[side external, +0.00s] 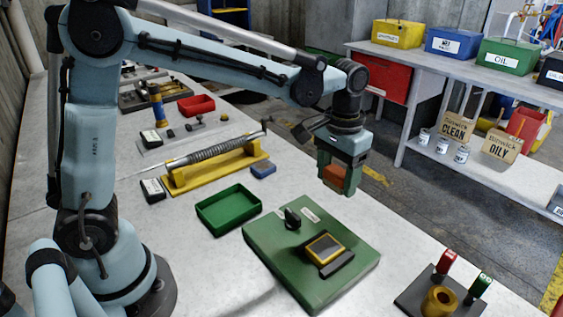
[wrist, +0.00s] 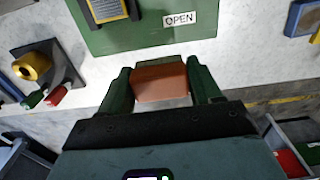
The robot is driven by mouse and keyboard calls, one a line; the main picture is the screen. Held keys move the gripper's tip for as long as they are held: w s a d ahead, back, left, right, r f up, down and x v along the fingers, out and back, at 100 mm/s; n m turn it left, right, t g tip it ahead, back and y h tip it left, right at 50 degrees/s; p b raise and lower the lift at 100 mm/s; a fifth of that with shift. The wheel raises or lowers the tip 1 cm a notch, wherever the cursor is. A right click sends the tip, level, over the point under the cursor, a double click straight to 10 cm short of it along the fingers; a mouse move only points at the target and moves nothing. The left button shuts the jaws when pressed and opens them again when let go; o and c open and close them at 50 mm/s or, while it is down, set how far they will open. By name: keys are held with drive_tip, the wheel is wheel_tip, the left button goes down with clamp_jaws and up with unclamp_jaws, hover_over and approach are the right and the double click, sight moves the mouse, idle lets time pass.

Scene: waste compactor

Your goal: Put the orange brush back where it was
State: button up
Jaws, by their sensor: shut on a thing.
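My gripper (side external: 338,172) is shut on the orange brush (side external: 334,178), which looks like a plain orange-brown block. It is held in the air near the far edge of the bench, beyond the green panel (side external: 272,246). In the wrist view the brush (wrist: 160,82) sits between the two green fingers of my gripper (wrist: 161,84). Its underside is hidden. The panel (wrist: 130,38) shows at the top of the wrist view with an OPEN label, apart from the brush.
A green tray (side external: 228,208), a blue block (side external: 263,170) and a yellow spring fixture (side external: 214,167) stand left of the panel. A stand with red and green handles and a brass ring (side external: 440,300) is at front right. Bare bench lies between the blue block and panel.

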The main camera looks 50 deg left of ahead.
hover_over(313, 189)
wheel_tip(313, 189, down, 8)
drive_tip(key=shift+r, duration=0.25)
drive_tip(key=shift+f, duration=2)
drive_tip(key=shift+f, duration=0.1)
drive_tip(key=o, duration=1)
